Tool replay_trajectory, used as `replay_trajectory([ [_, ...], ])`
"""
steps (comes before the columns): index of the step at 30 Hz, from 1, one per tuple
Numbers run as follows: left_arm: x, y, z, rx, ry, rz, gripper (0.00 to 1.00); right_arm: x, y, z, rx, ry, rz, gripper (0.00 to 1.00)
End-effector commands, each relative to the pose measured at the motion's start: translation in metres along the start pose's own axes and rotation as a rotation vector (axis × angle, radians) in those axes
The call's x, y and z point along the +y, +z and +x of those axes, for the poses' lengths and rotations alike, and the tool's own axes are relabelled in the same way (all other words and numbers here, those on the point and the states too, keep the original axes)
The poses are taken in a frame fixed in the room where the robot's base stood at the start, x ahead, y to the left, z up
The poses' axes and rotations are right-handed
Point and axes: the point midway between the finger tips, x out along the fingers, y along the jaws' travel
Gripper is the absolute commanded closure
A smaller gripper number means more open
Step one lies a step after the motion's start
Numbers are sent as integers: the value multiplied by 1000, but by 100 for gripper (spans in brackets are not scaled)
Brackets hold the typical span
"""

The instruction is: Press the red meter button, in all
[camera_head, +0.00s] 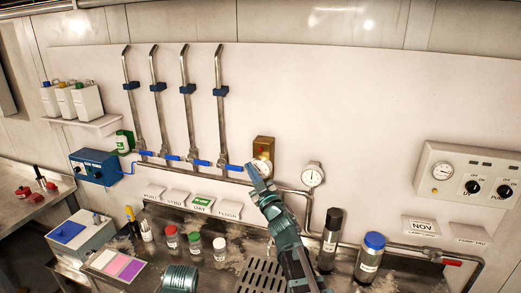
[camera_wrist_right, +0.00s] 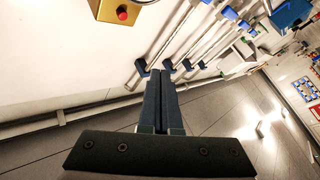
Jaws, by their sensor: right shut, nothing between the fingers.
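The red meter button (camera_wrist_right: 122,14) sits on the face of a brass meter box (camera_wrist_right: 108,22), at the top left of the right wrist view. In the head view the brass box (camera_head: 263,145) is mounted on the white wall panel, right of the pipes, and I cannot make out the button there. My right gripper (camera_head: 252,168) is shut and empty, its tips in front of the wall just below and left of the box. In the right wrist view its closed fingers (camera_wrist_right: 160,74) point away from the button, with a visible gap. My left gripper does not show.
Several upright pipes with blue-handled valves (camera_head: 202,162) stand left of the box. A round gauge (camera_head: 313,175) is close on its right. Bottles, including a blue-capped one (camera_head: 370,256), and a dark bottle (camera_head: 331,238) stand on the counter. A control panel (camera_head: 468,185) is at right.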

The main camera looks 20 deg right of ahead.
Motion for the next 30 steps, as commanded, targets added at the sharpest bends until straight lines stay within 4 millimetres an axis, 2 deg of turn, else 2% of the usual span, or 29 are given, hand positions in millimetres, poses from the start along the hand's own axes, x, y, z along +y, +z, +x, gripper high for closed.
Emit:
replay_trajectory([
  [7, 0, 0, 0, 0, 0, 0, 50, 4, 4, 6, -1, 1, 0, 100],
  [21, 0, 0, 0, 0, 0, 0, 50, 34, 35, 48, -2, 2, 0, 100],
  [30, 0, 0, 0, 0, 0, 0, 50, 44, 44, 61, -2, 1, 0, 100],
])
